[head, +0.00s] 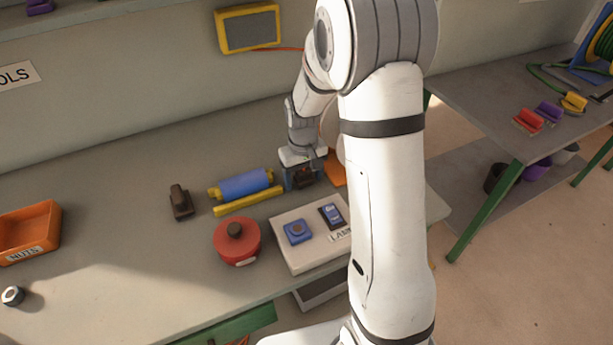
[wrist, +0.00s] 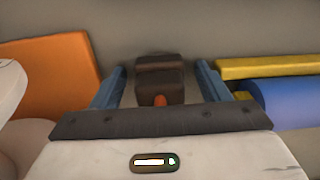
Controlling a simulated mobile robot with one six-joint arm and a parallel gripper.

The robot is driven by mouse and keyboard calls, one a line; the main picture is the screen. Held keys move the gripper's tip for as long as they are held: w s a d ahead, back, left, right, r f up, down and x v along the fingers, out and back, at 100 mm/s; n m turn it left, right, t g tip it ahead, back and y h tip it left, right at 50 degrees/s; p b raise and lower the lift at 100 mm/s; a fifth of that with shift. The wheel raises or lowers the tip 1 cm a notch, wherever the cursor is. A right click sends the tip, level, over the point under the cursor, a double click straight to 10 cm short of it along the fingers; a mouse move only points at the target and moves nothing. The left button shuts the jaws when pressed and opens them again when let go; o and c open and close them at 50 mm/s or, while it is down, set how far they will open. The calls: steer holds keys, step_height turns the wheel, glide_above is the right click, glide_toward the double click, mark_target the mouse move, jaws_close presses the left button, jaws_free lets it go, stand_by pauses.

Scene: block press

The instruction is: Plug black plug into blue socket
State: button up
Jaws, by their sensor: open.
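My gripper (head: 301,184) is open over the table, past the white panel. In the wrist view its two blue fingers (wrist: 160,70) stand on either side of a dark stepped block with a small orange spot, which looks like the black plug (wrist: 160,84). In the head view this block is mostly hidden by the gripper. A blue square socket (head: 297,232) with a grey round centre is on the white panel (head: 291,261). Beside it is a dark blue-edged switch (head: 332,216).
A blue roller (head: 244,185) with yellow ends and a yellow bar (head: 248,201) lie left of my gripper. An orange piece (head: 335,168) is close on its right. A dark brown block (head: 181,203), a red round pot (head: 237,246) and an orange bin (head: 28,232) stand further left.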

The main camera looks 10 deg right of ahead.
mark_target(304, 170)
steer(key=shift+c, duration=0.2)
steer(key=c, duration=1)
steer(key=shift+r, duration=0.1)
step_height(304, 170, up, 10)
steer(key=shift+f, duration=0.1)
steer(key=shift+s, duration=0.1)
